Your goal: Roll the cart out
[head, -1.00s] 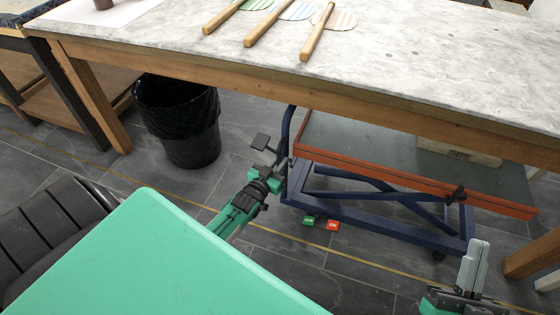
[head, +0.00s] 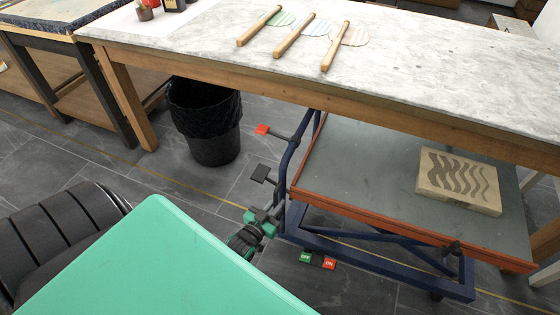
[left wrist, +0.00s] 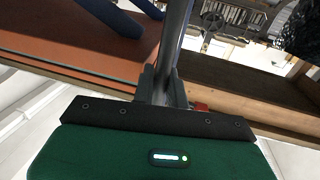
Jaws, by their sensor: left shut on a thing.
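The cart has a blue frame (head: 375,262) and a grey top (head: 375,170) with an orange-red rim. It stands partly under the long table, with its front part out in the open. My left gripper (head: 266,212) is at the cart's left end, shut on its handle. In the left wrist view the jaws close around a dark grey bar of the cart handle (left wrist: 178,45). A stone slab with dark wavy stripes (head: 458,182) lies on the cart top. Small green (head: 305,257) and red (head: 329,263) labelled pedals sit low by the frame. My right gripper is out of view.
The marble-topped table (head: 410,60) spans above the cart, its wooden leg (head: 127,100) at left. A black waste bin (head: 208,125) stands left of the cart. Wooden-handled paddles lie on the table. Dark tiled floor is open in front of the cart.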

